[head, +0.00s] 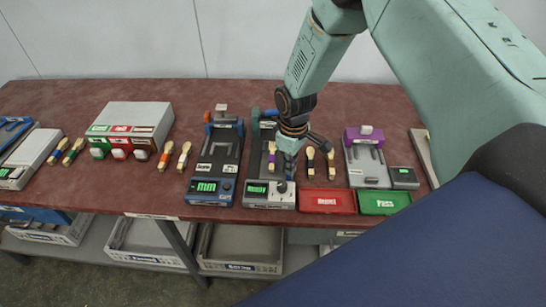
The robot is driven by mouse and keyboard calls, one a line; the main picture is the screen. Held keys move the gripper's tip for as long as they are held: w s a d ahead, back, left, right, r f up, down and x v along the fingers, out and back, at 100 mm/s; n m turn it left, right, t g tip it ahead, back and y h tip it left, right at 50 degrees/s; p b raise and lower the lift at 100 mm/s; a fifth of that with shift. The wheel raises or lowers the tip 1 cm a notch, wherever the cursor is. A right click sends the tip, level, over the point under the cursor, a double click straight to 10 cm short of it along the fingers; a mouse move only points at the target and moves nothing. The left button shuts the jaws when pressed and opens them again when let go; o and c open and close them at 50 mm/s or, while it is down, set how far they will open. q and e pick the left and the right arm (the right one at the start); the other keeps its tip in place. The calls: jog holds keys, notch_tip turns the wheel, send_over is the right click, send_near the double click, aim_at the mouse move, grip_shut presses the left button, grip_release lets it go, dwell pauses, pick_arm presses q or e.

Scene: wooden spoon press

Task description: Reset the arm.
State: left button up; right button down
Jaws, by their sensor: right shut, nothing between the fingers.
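My right arm comes in from the upper right and reaches down over the table. Its gripper (288,163) is shut and empty, just above the device with a green "Ready" display (270,194). I cannot tell whether the fingers touch the device. The gripper and wrist hide part of this device. A small wooden spoon (271,157) shows at the device, left of the gripper. Two more spoons, one (310,160) and another (331,163), lie just right of the gripper. My left gripper is not in view.
A second press with a green display (216,165) stands left. Right are a red tray (327,201), a green tray (384,202) and a purple-topped device (366,160). A grey box with coloured buttons (133,125) stands farther left. Bins (240,267) sit below the table (60,98).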

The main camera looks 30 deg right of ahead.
jog(key=shift+m, duration=0.5)
jog(key=s+a+f, duration=0.1)
jog(key=s, duration=0.1)
jog(key=s+a+f, duration=0.1)
jog(key=s, duration=0.2)
jog(key=s+a+f, duration=0.1)
jog(key=s+a, duration=0.1)
jog(key=shift+s+f, duration=0.15)
jog(key=shift+f, duration=0.05)
jog(key=s+a+f+m, duration=0.1)
jog(key=s+a+m, duration=0.15)
jog(key=s, duration=0.95)
jog(key=s+a+f+m, duration=0.1)
jog(key=s+a+m, duration=0.15)
jog(key=s, duration=1.05)
pick_arm(q)
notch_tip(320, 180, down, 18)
jog(key=b, duration=1.8)
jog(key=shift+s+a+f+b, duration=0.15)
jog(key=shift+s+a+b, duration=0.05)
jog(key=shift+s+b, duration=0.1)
pick_arm(e)
notch_tip(320, 180, down, 18)
jog(key=shift+w+d, duration=0.35)
jog(key=shift+d, duration=0.1)
